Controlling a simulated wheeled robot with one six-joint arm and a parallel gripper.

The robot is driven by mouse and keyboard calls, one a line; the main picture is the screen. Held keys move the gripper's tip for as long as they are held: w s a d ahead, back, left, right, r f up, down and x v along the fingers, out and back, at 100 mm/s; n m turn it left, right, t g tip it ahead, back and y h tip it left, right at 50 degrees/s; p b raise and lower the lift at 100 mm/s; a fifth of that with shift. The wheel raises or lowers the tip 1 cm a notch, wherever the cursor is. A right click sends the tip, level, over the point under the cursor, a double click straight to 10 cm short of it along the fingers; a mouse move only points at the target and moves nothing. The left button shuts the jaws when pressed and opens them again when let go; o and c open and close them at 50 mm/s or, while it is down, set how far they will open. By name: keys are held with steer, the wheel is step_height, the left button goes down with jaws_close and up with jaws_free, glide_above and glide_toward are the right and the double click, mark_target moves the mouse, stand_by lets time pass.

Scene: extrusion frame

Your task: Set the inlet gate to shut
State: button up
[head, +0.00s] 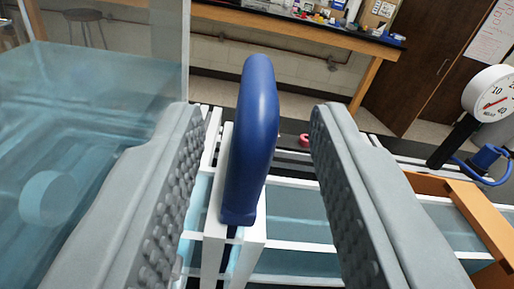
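A blue upright handle (254,130) stands in the middle of the head view on a white slotted block (246,244). I take it to be the inlet gate's handle, though no label shows. My gripper (258,112) is open, with one grey ribbed finger on each side of the handle. The handle is between the fingers, closer to the left one, with a wider gap on the right. I see no clear contact with either finger. The gate's own position is hard to tell from here.
A clear bluish panel (90,130) fills the left side. A dial gauge (490,93) with a blue fitting (487,157) stands at the right, above an orange frame bar (478,218). A small red ring (304,140) lies behind the handle. A wooden bench (285,24) is far back.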

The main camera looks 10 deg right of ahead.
steer(key=s, duration=1.3)
steer(key=s+a, duration=0.6)
steer(key=s, duration=0.4)
steer(key=s+a+m, duration=0.1)
steer(key=s+a, duration=0.5)
steer(key=s, duration=0.5)
steer(key=s+a+m, duration=0.1)
steer(key=s+a, duration=0.4)
steer(key=s, duration=0.6)
steer(key=shift+a+g, duration=0.3)
steer(key=shift+a, duration=0.1)
steer(key=shift+r, duration=0.1)
